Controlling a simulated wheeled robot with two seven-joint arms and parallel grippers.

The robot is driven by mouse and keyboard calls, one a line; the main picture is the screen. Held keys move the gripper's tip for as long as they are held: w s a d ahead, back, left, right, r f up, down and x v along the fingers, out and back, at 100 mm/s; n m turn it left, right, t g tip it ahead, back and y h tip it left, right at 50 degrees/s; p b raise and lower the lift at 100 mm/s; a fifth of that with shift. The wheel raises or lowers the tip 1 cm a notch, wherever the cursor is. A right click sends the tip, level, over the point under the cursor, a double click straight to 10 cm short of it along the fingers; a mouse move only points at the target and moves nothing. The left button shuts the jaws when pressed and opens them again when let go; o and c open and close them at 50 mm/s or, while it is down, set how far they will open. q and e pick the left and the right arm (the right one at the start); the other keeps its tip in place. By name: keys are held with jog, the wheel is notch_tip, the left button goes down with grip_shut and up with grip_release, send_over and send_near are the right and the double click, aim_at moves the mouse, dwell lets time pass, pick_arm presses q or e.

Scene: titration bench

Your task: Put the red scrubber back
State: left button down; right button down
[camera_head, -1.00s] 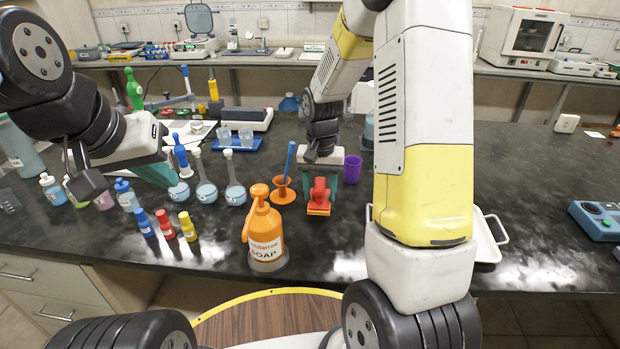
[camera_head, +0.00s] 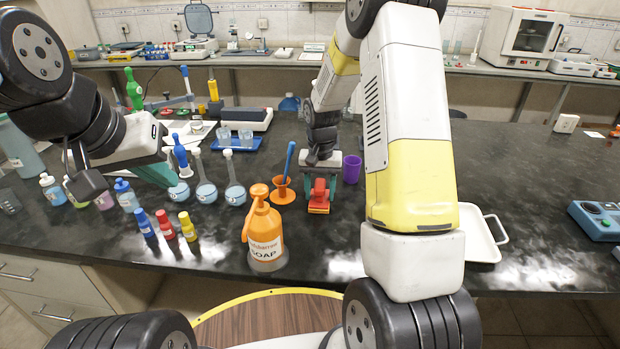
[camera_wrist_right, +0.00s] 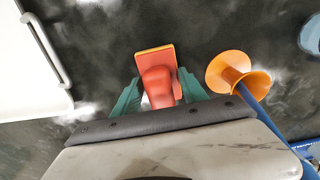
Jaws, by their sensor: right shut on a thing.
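The red scrubber (camera_head: 319,196) has a red handle and an orange-edged base. It is at the middle of the dark bench, just right of an orange holder with a blue-handled tool. My right gripper (camera_head: 320,182) points down and is shut on the scrubber's handle. In the right wrist view the scrubber (camera_wrist_right: 156,80) shows between the green fingers (camera_wrist_right: 160,98). Its base looks on or very near the bench top; I cannot tell if it touches. My left gripper (camera_head: 140,178) hangs over the left of the bench near the flasks; its fingertips are partly hidden, and its opening is unclear.
The orange holder (camera_head: 283,194) stands close left of the scrubber. A purple cup (camera_head: 352,169) is just right of my right gripper. An orange soap bottle (camera_head: 265,235) is in front. A white tray (camera_head: 487,246) lies to the right, partly behind my arm. Several flasks and small bottles stand left.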

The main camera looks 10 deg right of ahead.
aim_at(320, 184)
jog(key=c, duration=0.6)
grip_release()
notch_tip(320, 184, up, 12)
jog(key=shift+s+r, duration=0.1)
jog(key=s+r+n+t, duration=0.1)
jog(key=s+r, duration=0.3)
jog(key=s, duration=0.4)
jog(key=s+a+r+n+t+y, duration=0.1)
jog(key=s+r+t, duration=0.2)
jog(key=s+r, duration=0.2)
jog(key=s+a+r+n+t+y, duration=0.1)
jog(key=s+r, duration=0.4)
jog(key=s, duration=0.6)
jog(key=shift+a+n+t, duration=0.1)
jog(key=shift+n+t, duration=0.3)
jog(key=shift+t, duration=0.1)
